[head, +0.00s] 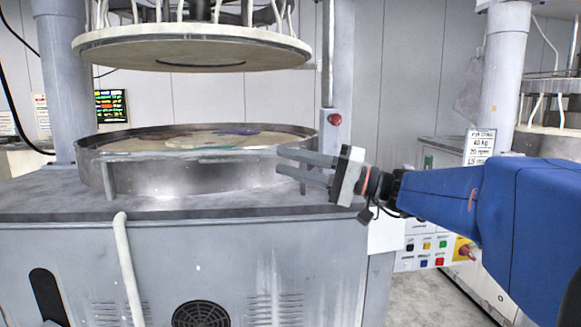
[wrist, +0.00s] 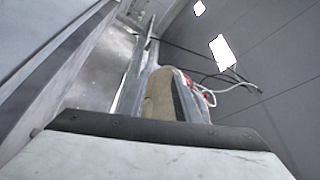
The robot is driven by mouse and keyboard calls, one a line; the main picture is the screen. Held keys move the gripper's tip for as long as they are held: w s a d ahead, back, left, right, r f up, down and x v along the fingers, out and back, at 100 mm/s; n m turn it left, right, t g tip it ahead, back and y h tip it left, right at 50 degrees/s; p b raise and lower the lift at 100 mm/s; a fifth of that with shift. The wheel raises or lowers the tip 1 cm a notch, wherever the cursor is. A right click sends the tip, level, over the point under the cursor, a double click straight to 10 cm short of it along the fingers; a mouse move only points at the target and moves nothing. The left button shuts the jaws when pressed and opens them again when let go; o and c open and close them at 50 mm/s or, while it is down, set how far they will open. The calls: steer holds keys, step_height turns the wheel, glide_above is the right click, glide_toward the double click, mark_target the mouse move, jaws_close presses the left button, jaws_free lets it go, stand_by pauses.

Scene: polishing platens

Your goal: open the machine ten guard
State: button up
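A polishing machine with a grey body (head: 200,265) fills the left of the head view. A round metal wall (head: 190,178) rings its platen, and a large upper plate (head: 192,47) hangs above with a gap between. I see no machine number, and cannot tell which part is the guard. My gripper (head: 290,163) points left in front of the ring's right side. Its two fingers are apart, with nothing visible between them; contact with the ring cannot be told. In the wrist view the gripper's body fills the bottom, and what lies at the fingertips is unclear.
A red button (head: 334,119) sits on a post right of the ring. A panel of coloured buttons (head: 428,252) is below my arm. Another machine (head: 557,112) stands at the right. A pale hose (head: 128,265) runs down the front. Floor (head: 425,300) shows at lower right.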

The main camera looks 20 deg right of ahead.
steer(key=shift+v, duration=1.35)
